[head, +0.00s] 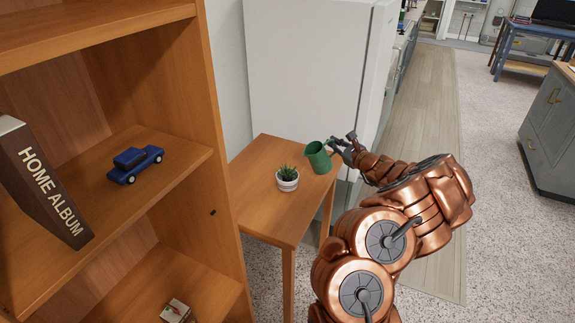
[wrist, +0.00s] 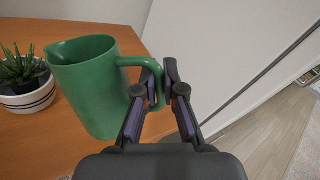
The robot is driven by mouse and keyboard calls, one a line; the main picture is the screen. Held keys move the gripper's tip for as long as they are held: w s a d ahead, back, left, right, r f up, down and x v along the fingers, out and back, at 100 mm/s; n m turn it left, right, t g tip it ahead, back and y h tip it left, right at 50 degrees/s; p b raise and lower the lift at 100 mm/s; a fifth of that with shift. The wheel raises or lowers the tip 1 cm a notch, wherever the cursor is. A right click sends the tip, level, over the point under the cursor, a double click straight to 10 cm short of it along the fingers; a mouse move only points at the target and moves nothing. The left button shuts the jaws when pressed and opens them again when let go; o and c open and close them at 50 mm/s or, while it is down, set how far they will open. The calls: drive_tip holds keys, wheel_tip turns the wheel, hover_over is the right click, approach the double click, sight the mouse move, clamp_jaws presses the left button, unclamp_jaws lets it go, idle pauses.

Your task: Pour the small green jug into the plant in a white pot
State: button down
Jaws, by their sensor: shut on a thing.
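The small green jug (head: 318,158) is at the right end of a small wooden table, slightly tilted in the head view. My gripper (head: 340,146) is on its right side, shut on the jug's handle. In the wrist view the jug (wrist: 92,85) has its handle between my fingers (wrist: 166,88), and its spout faces left. I cannot tell whether its base touches the table. The plant in a white pot (head: 287,180) stands upright on the table, left of the jug. It also shows at the left edge of the wrist view (wrist: 25,98). The jug's inside is hidden.
The wooden table (head: 260,205) has bare room around the pot. A wooden shelf (head: 170,157) stands close on the left, with a blue toy car (head: 135,163) and a home album (head: 42,182). A white fridge-like cabinet (head: 305,75) stands behind the table. Open floor lies right.

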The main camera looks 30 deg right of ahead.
drive_tip(key=d+f+m+t+b, duration=0.1)
drive_tip(key=d+f+m+b, duration=0.1)
drive_tip(key=d+f+m, duration=0.2)
drive_tip(key=shift+s+f+m, duration=0.3)
drive_tip(key=shift+s+f, duration=0.1)
drive_tip(key=shift+f, duration=0.2)
idle(0.6)
